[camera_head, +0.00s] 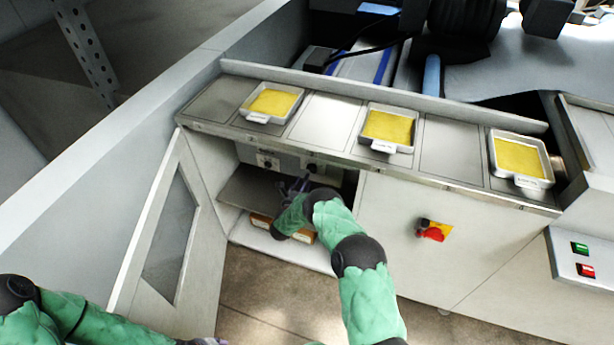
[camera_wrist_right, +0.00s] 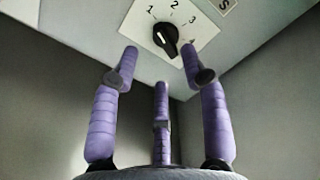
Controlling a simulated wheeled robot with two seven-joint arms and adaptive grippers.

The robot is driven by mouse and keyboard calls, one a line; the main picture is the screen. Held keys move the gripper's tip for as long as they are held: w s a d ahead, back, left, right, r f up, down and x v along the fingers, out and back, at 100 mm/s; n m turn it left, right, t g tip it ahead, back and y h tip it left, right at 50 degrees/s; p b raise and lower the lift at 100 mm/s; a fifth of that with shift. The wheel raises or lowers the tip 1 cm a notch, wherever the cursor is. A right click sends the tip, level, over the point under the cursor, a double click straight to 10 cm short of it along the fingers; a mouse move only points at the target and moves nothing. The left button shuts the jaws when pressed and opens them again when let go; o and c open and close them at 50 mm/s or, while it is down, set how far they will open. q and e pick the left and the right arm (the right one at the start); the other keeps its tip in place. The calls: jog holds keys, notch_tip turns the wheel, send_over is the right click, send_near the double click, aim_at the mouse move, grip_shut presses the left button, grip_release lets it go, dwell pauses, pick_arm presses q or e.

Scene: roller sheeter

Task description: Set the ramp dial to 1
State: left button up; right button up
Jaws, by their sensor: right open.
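In the right wrist view, a black dial knob (camera_wrist_right: 166,38) sits on a white plate (camera_wrist_right: 196,42) marked 1, 2 and 3. A pale line shows on the knob, but I cannot tell which number it points to. No name for this dial is readable. My right gripper (camera_wrist_right: 163,62) is open and empty, its purple fingers spread below and around the dial, apart from it. In the head view, the right gripper (camera_head: 296,184) reaches into the open cabinet below two dark dials, the left (camera_head: 266,162) and the right (camera_head: 311,168). My left gripper (camera_head: 207,341) barely shows at the bottom edge.
The cabinet door (camera_head: 160,240) stands open on the left. A shelf (camera_head: 248,190) and side walls bound the space around the right gripper. Above is a counter with several trays of yellow sheets. A red switch (camera_head: 432,233) is on the front panel to the right.

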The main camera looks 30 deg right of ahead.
jog(key=v, duration=0.6)
jog(key=shift+s+a, duration=0.15)
jog(key=s+a+f+n+g+y, duration=0.1)
jog(key=s+a+f+n+y, duration=0.3)
jog(key=s+a+n+y, duration=0.25)
jog(key=s+a+f+n+g+y, duration=0.25)
jog(key=a+f+n+y, duration=0.3)
jog(key=a+n, duration=0.35)
jog(key=s+a+r+n+g+y, duration=0.1)
jog(key=s+a+n+g+y, duration=0.1)
jog(key=s, duration=0.7)
jog(key=s+a+r+n+g+y, duration=0.2)
jog(key=s+a+n+g, duration=0.1)
jog(key=s+n, duration=0.4)
jog(key=s+a+r+n+g+y, duration=0.1)
jog(key=s+a+n, duration=0.3)
jog(key=s, duration=0.7)
jog(key=shift+s+a+r+n+g+y, duration=0.4)
jog(key=shift+n+g, duration=0.25)
jog(key=shift+g, duration=0.2)
